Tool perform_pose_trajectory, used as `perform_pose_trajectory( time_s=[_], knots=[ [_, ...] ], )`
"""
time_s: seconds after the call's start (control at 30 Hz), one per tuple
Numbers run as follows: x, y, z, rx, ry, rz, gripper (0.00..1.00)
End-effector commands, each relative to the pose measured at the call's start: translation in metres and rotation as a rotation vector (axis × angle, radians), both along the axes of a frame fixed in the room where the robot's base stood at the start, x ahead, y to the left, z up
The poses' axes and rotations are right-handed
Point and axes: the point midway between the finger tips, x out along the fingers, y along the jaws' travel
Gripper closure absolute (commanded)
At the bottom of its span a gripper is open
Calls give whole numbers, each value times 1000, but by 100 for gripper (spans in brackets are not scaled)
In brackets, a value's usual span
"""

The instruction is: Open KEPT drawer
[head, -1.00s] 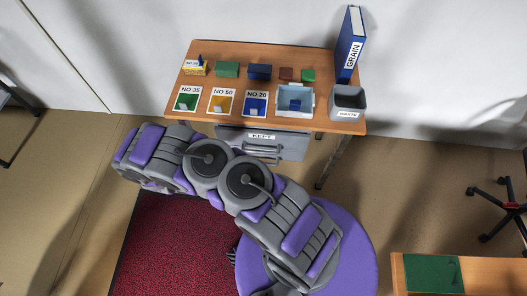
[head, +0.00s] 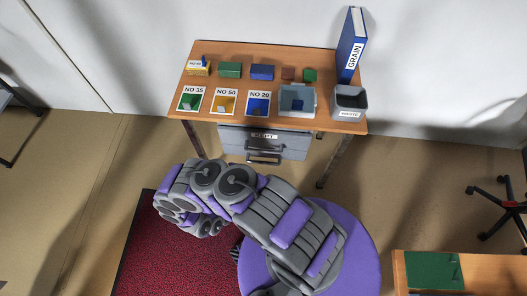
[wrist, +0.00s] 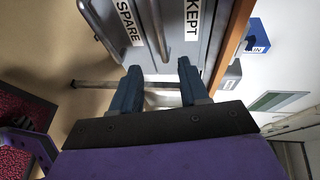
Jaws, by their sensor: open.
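The KEPT drawer (head: 240,136) is a grey front with a white label, under the front of the wooden table, and looks shut. In the wrist view the KEPT drawer (wrist: 188,45) lies sideways at the top, its bar handle (wrist: 157,28) between the KEPT and SPARE labels. The SPARE drawer (wrist: 128,22) is beside it with its own handle (wrist: 98,28). My gripper (wrist: 160,86) is open and empty, its two dark blue fingers pointing toward the drawer fronts and apart from the handles. In the head view I cannot make out the fingers.
A table leg (head: 333,162) stands right of the drawers. Another table (head: 500,275) is at the lower right. Floor in front of the drawers is clear.

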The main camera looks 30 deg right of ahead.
Motion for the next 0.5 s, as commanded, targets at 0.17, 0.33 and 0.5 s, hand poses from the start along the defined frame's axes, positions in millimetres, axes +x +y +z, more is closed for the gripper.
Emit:
perform_pose_trajectory(
  time_s=[0.17,0.33,0.5],
  knots=[
    [18,-30,-7,0,0,-6,56],
    [36,-57,-13,-1,-1,-4,56],
    [54,-84,-19,-2,-1,-4,56]
  ],
)
